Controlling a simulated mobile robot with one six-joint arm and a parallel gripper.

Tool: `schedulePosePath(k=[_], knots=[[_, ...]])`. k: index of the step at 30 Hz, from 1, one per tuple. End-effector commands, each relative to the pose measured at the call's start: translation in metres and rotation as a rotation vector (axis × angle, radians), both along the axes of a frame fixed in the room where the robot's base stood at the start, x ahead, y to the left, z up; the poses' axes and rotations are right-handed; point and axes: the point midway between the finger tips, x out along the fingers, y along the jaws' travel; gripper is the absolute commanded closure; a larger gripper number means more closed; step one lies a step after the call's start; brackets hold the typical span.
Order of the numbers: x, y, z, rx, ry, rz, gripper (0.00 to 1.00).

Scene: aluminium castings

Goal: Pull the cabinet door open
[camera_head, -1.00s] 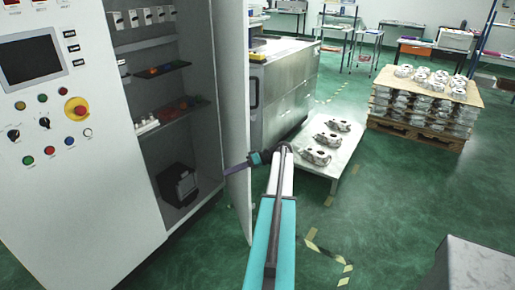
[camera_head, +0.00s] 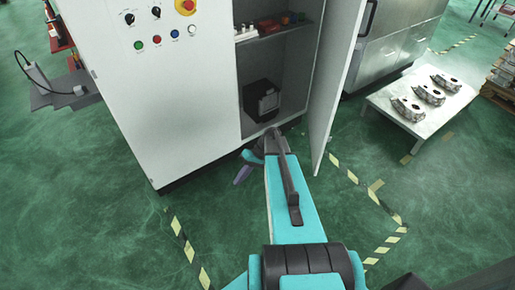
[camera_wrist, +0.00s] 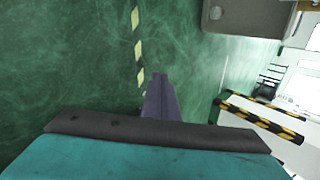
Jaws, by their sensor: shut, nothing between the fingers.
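The cabinet door (camera_head: 336,85) stands wide open, swung out from the right side of the grey cabinet (camera_head: 190,100). Its inner face and free edge show in the head view. My gripper (camera_head: 243,174) is shut and empty, low in front of the cabinet, left of the door and apart from it. Its purple fingers point down and left, over the floor. In the wrist view the fingers (camera_wrist: 160,98) show as one narrow purple piece against green floor. The door's handle is not visible.
Inside the cabinet a black box (camera_head: 261,100) sits at the bottom, below a shelf (camera_head: 262,35) with small parts. A low table (camera_head: 425,108) with castings stands to the right. Taped lines cross the open floor (camera_head: 400,190).

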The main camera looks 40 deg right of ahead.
Motion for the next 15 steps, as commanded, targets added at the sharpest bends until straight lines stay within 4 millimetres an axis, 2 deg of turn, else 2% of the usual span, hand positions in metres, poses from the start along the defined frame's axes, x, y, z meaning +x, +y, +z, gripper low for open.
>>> schedulePosePath(k=[1, 6, 15], knots=[[-0.011, 0.021, -0.009, -0.014, 0.036, 0.023, 1.00], [-0.043, 0.071, -0.039, -0.084, 0.152, 0.078, 1.00], [-0.112, 0.138, -0.078, -0.241, 0.316, 0.183, 1.00]])
